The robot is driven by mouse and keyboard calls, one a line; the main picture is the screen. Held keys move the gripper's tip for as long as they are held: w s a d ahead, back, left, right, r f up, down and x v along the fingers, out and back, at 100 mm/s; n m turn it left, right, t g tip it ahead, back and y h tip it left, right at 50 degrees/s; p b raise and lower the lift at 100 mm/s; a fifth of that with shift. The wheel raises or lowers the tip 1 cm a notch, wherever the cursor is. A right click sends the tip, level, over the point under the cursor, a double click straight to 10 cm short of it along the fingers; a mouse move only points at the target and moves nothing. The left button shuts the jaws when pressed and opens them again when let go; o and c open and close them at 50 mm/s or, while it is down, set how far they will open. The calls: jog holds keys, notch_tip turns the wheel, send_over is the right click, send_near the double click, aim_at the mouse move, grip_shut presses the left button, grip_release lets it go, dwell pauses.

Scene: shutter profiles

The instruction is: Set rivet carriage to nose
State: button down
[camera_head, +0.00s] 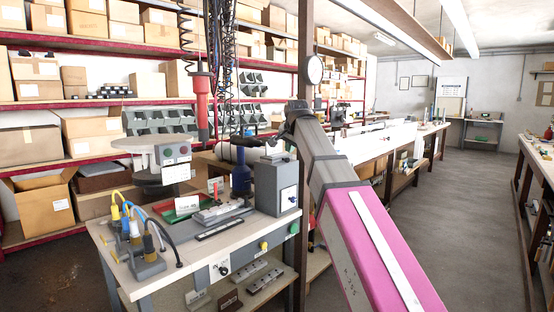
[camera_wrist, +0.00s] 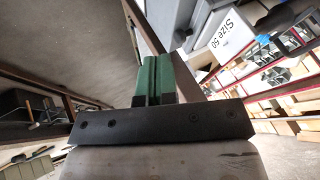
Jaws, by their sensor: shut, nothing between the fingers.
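My gripper (camera_wrist: 148,48) shows in the wrist view as two green fingers pressed together, with nothing between them. In the head view my arm rises from the bottom right over the workbench, and the fingers cannot be made out clearly. On the bench (camera_head: 128,259), a low grey metal fixture (camera_head: 222,213) lies near a green tray (camera_head: 182,209) with a white card. I cannot tell for sure which part is the rivet carriage or its nose. In the wrist view a grey part with a white "Size 50" label (camera_wrist: 233,30) is close beyond the fingers.
Cables rise from a grey block (camera_head: 136,262) at front left. A red tool (camera_head: 202,105) hangs above. A post (camera_head: 305,80) stands behind my arm.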

aim_at(268, 156)
jog(key=w+a+f, duration=0.1)
jog(key=w+f, duration=0.1)
jog(key=w+a+f, duration=0.1)
jog(key=w+f, duration=0.1)
jog(key=w, duration=0.1)
jog(key=w+a+f, duration=0.2)
jog(key=shift+w, duration=0.2)
jog(key=shift+w+a+f, duration=0.1)
jog(key=shift+w+a, duration=0.3)
jog(key=shift+a, duration=0.2)
jog(key=w+a, duration=0.1)
jog(key=a, duration=0.1)
jog(key=w+a, duration=0.2)
jog(key=shift+w+a, duration=0.3)
